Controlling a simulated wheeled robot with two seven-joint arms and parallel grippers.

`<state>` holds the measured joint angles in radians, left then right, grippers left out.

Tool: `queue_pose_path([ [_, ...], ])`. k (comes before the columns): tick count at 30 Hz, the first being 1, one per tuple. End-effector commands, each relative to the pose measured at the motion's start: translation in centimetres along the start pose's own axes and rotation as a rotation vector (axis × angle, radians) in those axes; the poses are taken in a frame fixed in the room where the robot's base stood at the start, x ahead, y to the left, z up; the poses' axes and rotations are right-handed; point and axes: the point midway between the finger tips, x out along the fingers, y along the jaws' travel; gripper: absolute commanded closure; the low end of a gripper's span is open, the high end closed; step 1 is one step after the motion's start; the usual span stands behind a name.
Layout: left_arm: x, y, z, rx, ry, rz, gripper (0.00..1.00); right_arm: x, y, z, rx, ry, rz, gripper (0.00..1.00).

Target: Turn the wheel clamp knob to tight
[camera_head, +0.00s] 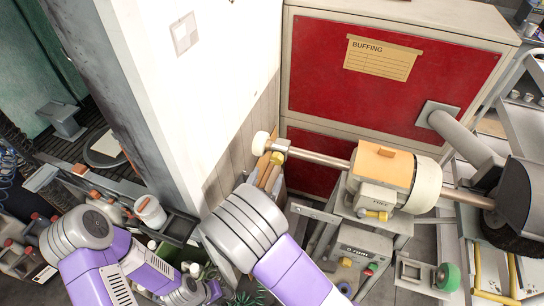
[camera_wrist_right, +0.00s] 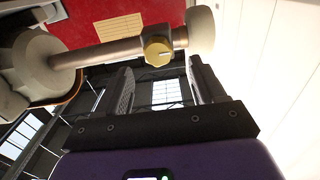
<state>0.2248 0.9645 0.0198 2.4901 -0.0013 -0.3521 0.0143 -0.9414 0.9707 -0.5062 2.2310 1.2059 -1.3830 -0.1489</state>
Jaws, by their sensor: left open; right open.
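The wheel clamp knob (camera_wrist_right: 157,50) is a round yellow knob with a pale line across its face. It sits on the metal clamp at the end of the shaft (camera_wrist_right: 110,53), beside the white buffing wheel (camera_wrist_right: 200,30). In the head view the knob (camera_head: 277,158) is small, next to the white wheel (camera_head: 260,143). My right gripper (camera_wrist_right: 160,72) is open, its two fingers spread apart with nothing between them. The knob appears just beyond the fingertips, roughly centred between them. In the head view my right arm hides this gripper. My left gripper cannot be made out at the lower left.
The buffing machine (camera_head: 385,178) carries the shaft, with a dark brush (camera_head: 515,225) at its right end. A red cabinet (camera_head: 390,70) stands behind. A white wall pillar (camera_head: 185,90) rises left of the wheel. A cluttered bench (camera_head: 120,195) lies further left.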

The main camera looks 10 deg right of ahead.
Motion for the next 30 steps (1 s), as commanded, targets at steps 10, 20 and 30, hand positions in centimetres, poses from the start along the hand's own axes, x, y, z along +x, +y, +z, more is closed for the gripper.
queue_pose_path([
  [10,-0.8,0.3,0.1,0.0,-0.001,0.0,0.57,5.3,0.1,0.1,-0.001,-0.004,0.0,0.31],
  [20,-0.9,0.3,0.1,0.0,-0.001,0.0,0.57,6.4,0.0,0.2,-0.002,-0.004,-0.002,0.31],
  [30,-0.9,0.3,0.1,0.0,-0.001,0.0,0.57,6.4,0.0,0.2,-0.002,-0.005,-0.002,0.69],
])
